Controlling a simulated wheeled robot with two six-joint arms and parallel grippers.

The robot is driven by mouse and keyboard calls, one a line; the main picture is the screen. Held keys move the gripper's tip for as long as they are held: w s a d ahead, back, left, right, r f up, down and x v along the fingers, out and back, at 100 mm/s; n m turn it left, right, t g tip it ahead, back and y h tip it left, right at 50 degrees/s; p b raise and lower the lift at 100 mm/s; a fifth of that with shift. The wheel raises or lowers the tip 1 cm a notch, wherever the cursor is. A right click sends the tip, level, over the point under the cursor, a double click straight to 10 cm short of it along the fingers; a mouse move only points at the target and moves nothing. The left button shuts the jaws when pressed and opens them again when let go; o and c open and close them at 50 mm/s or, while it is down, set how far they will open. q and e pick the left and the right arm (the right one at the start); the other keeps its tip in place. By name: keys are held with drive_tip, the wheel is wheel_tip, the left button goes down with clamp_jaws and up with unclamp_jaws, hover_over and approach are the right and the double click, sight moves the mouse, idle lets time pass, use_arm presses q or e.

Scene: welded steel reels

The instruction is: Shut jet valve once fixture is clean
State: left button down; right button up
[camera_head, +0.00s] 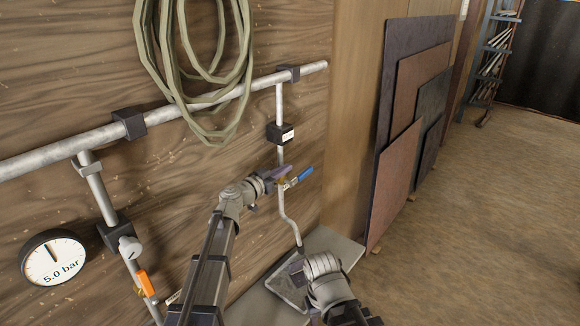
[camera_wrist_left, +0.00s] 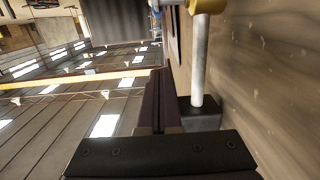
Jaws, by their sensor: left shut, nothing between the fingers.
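A valve with a blue lever (camera_head: 304,175) sits on a thin drop pipe (camera_head: 281,110) on the wood wall. The lever sticks out to the right, across the pipe. My left gripper (camera_head: 279,173) is shut and empty, right beside the valve at its left; I cannot tell if they touch. In the left wrist view the closed dark fingers (camera_wrist_left: 160,105) show near the pipe (camera_wrist_left: 200,62), with the brass valve body (camera_wrist_left: 207,5) at the top edge. Below the pipe's end is a grey fixture tray (camera_head: 287,291). My right wrist is over its right side; its fingers are not clear.
A second valve with an orange lever (camera_head: 146,283) and a gauge (camera_head: 52,258) reading 5.0 bar are at lower left. A coiled hose (camera_head: 205,75) hangs over the main pipe (camera_head: 215,98). Flat panels (camera_head: 400,180) lean at right; the floor beyond is clear.

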use_arm(q)
drive_tip(key=r+p, duration=0.1)
drive_tip(key=p, duration=0.2)
drive_tip(key=g+b, duration=0.1)
hover_over(306, 170)
drive_tip(key=v, duration=0.3)
wheel_tip(306, 170, down, 2)
drive_tip(key=shift+s+a+f+y, duration=0.1)
drive_tip(key=shift+s+y, duration=0.05)
drive_tip(key=shift+y, duration=0.25)
drive_tip(key=f+b, duration=0.2)
drive_tip(key=b, duration=0.1)
drive_tip(key=shift+d+f, duration=0.25)
drive_tip(key=shift+f, duration=0.05)
drive_tip(key=shift+f+b, duration=0.7)
drive_tip(key=shift+w+d+f+b, duration=0.1)
drive_tip(key=shift+w+f+b, duration=0.2)
drive_tip(key=shift+f+b, duration=0.55)
drive_tip(key=shift+s+r, duration=0.1)
drive_tip(key=shift+r, duration=0.1)
